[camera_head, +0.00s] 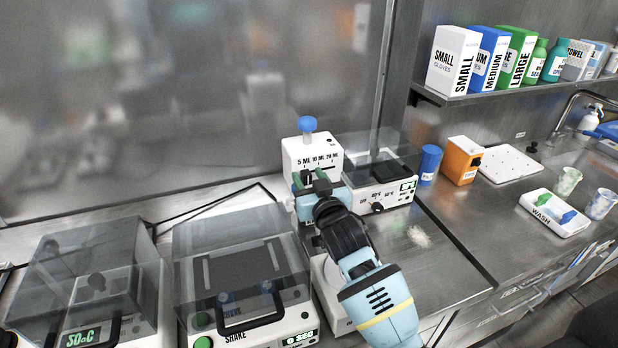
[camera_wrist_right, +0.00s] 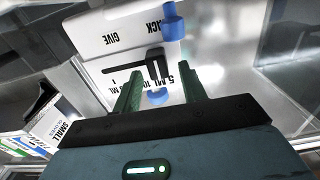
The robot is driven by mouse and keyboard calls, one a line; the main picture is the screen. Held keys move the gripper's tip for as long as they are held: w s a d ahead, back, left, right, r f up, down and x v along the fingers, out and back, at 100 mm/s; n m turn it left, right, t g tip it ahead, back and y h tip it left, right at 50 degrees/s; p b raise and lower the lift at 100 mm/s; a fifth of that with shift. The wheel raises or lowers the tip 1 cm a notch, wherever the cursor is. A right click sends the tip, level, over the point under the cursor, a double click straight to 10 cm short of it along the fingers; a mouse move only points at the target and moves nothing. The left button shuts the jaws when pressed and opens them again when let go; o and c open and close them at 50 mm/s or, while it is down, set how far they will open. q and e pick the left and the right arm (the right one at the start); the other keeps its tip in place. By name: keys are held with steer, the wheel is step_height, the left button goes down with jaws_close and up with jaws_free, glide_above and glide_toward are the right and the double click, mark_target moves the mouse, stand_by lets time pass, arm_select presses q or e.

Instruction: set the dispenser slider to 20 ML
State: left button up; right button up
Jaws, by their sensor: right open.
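The dispenser (camera_head: 300,150) is a white box with a blue knob (camera_head: 307,124) on top, against the back wall. Its face carries the marks 5 ML, 10 ML and 20 ML from left to right. My right gripper (camera_head: 310,180) is open, in front of the dispenser and just below the marks. The right wrist view shows its two green fingers (camera_wrist_right: 160,88) apart, with the dispenser's black slot and slider area (camera_wrist_right: 152,62) just beyond them. A small blue part (camera_wrist_right: 157,98) shows between the fingers. The slider's exact setting cannot be read. My left gripper is not seen.
A clear-lidded device (camera_head: 375,190) stands right of the dispenser. A lidded shaker (camera_head: 235,265) and a lidded heater (camera_head: 90,275) stand to the left. A blue cylinder (camera_head: 429,163) and an orange box (camera_head: 459,160) are farther right. The counter in front of them is mostly clear.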

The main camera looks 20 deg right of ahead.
steer(key=shift+w, duration=0.25)
jaws_close()
